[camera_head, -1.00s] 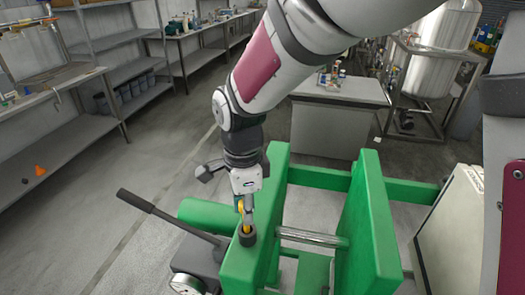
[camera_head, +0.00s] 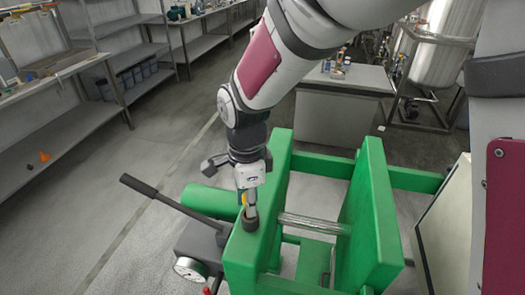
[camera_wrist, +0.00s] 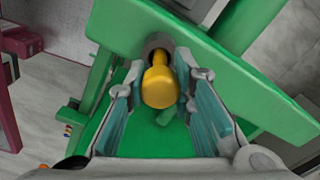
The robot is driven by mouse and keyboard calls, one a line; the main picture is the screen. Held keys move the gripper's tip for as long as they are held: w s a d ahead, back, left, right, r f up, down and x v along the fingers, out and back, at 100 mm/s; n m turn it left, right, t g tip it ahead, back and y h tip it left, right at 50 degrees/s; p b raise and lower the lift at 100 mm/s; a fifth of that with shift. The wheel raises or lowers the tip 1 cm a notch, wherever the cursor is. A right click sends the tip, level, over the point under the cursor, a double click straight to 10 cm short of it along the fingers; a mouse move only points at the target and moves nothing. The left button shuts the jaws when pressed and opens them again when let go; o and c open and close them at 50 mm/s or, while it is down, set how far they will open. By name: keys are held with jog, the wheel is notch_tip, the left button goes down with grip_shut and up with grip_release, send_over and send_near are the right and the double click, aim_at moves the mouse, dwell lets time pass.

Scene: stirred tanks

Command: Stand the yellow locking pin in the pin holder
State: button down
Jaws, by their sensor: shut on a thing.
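The yellow locking pin (camera_wrist: 160,84) is between the fingers of my gripper (camera_wrist: 163,98), which is shut on it. Its rounded head faces the wrist camera. In the head view only a little yellow (camera_head: 244,199) shows between the fingers (camera_head: 248,208). The pin holder, a dark grey round cup (camera_head: 250,222), stands on top of the left green beam. In the wrist view the cup's rim (camera_wrist: 155,40) shows just beyond the pin head. The pin's far end points at the cup; whether it is inside the opening I cannot tell.
The green frame (camera_head: 372,215) has two upright plates joined by a metal bar (camera_head: 315,223). A black lever (camera_head: 150,195) and a pressure gauge (camera_head: 190,269) are left of the cup. A white cabinet (camera_head: 440,220) stands at the right.

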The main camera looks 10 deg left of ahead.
jog(key=c, duration=1.3)
grip_release()
notch_tip(320, 180, up, 12)
